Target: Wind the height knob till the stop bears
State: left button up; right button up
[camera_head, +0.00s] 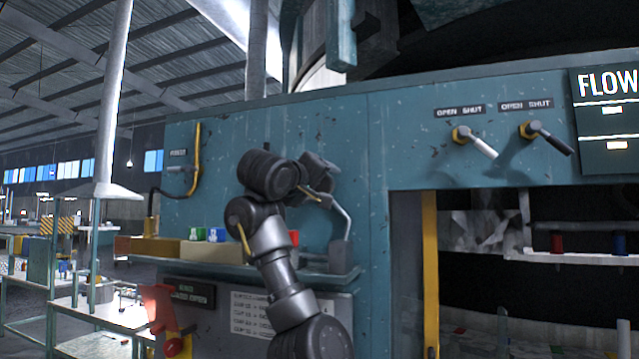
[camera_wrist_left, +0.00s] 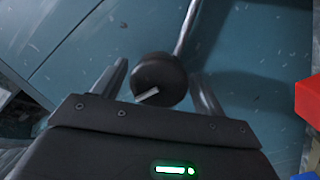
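In the left wrist view a dark round knob (camera_wrist_left: 160,78) with a pale bar mark on its face sits between the fingers of my left gripper (camera_wrist_left: 160,85). One finger is on each side and a narrow gap shows beside the knob, so the gripper looks open around it. A thin metal rod (camera_wrist_left: 186,28) runs behind the knob. In the head view my left gripper (camera_head: 314,188) is at the teal panel, by the top of a bent metal rod (camera_head: 343,217) rising from a grey block (camera_head: 341,257). The knob cannot be made out there. The stop cannot be identified. My right gripper is out of view.
A shelf (camera_head: 345,272) below carries boxes and small coloured blocks (camera_head: 205,235). A white-handled lever (camera_head: 482,147) and a black-handled lever (camera_head: 556,142) stick out at upper right. An open bay with a yellow edge (camera_head: 430,270) lies right of the arm.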

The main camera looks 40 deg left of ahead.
pick_arm(q)
jog(key=c, duration=0.8)
jog(key=shift+f+m+b, duration=0.1)
jog(key=shift+m+b, duration=1.4)
jog(key=shift+b, duration=0.05)
jog(key=shift+c, duration=0.2)
jog(key=m+b, duration=0.2)
jog(key=shift+d+m+g, duration=0.1)
jog(key=shift+m+g, duration=0.3)
jog(key=shift+r+m+b, duration=0.25)
jog(key=shift+m+b, duration=0.1)
jog(key=shift+m, duration=0.45)
jog(key=o, duration=1)
jog(key=shift+c, duration=0.2)
jog(key=shift+s, duration=0.1)
